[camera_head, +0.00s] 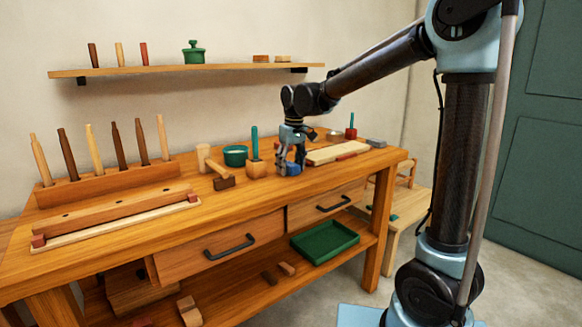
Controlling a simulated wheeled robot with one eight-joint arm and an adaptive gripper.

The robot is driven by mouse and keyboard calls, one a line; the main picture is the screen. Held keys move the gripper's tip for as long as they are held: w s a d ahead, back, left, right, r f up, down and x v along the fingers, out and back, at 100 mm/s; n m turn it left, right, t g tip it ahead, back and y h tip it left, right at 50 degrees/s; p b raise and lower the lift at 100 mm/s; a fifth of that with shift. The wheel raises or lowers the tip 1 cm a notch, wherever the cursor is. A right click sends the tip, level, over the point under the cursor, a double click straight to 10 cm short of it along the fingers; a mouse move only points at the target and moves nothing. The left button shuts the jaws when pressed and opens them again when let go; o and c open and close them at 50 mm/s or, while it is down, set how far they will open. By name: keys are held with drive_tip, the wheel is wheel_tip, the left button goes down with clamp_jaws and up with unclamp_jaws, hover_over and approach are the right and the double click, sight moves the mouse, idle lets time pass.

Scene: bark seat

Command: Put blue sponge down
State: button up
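The blue sponge (292,168) is a small dark blue piece at the middle of the wooden workbench (240,210). My gripper (290,165) points down over the bench top, with its fingers around the sponge. The sponge is low, at or just above the wood; I cannot tell whether it touches. The fingers partly hide it.
Left of my gripper stand a wooden block with a green-handled tool (256,167), a mallet (222,182) and a green bowl (235,156). A pale board (337,152) lies to the right. The bench's front strip is clear. A green tray (325,241) sits below.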

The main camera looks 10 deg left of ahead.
sight(293, 165)
wheel_tip(293, 165, up, 12)
drive_tip(key=d, duration=0.1)
drive_tip(key=s+d+f+m, duration=0.1)
drive_tip(key=s+d, duration=0.1)
drive_tip(key=d, duration=0.5)
drive_tip(key=s+d+f+m, duration=0.1)
drive_tip(key=d+f, duration=0.1)
drive_tip(key=d, duration=0.5)
drive_tip(key=s+d+f+m, duration=0.1)
drive_tip(key=s+d+f, duration=0.2)
drive_tip(key=d, duration=0.3)
drive_tip(key=s+d+f+m, duration=0.2)
drive_tip(key=s+d, duration=0.1)
drive_tip(key=d, duration=0.4)
drive_tip(key=s+d+f+m, duration=0.2)
drive_tip(key=s+d+f, duration=0.4)
drive_tip(key=s+f, duration=0.1)
drive_tip(key=s+d+f+m+t+h, duration=0.1)
drive_tip(key=s+d+f+m, duration=0.1)
drive_tip(key=s+d+f, duration=0.4)
wheel_tip(293, 165, down, 4)
drive_tip(key=shift+s+d+f+m, duration=0.1)
drive_tip(key=shift+s+d+m, duration=0.25)
drive_tip(key=shift+s, duration=0.35)
